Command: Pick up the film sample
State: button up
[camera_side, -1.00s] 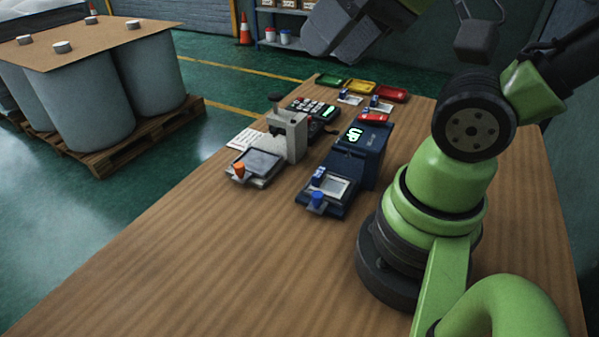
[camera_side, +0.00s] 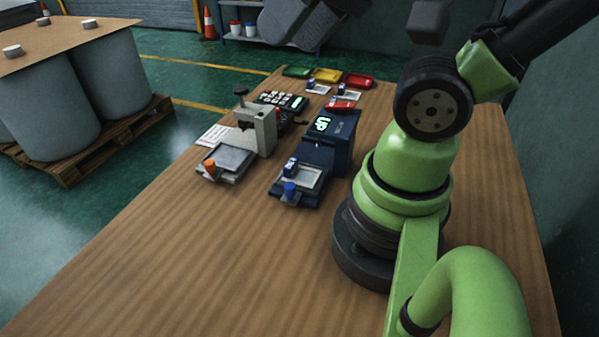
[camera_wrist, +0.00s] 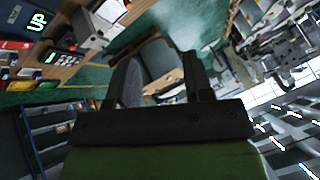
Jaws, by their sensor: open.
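I cannot tell for sure which piece is the film sample. Small pale pieces with blue grips lie at the far end of the table, one here (camera_side: 317,89) and one to its right (camera_side: 347,97).
A grey press (camera_side: 257,132) with an orange-knobbed tray stands left of the blue device. Green (camera_side: 297,72), yellow (camera_side: 327,76) and red (camera_side: 359,81) trays line the far edge. A keypad (camera_side: 281,101) lies nearby. The table's (camera_side: 170,270) near left is clear.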

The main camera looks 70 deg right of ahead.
jog(key=w+d+f+n+g+h, duration=0.4)
jog(key=w+d+f+n+g, duration=0.1)
jog(key=f+n, duration=0.4)
jog(key=n+g+h, duration=0.2)
jog(key=n+h, duration=0.1)
jog(key=n, duration=1)
send_near(290, 163)
jog(key=shift+d+f+y, duration=0.2)
jog(key=shift+f+y, duration=0.1)
jog(key=shift+f, duration=0.8)
jog(key=shift+d+x, duration=0.2)
jog(key=shift+x, duration=1.6)
jog(key=shift+d+x, duration=0.2)
jog(key=shift+x, duration=1.6)
jog(key=shift+r, duration=0.15)
grip_shut()
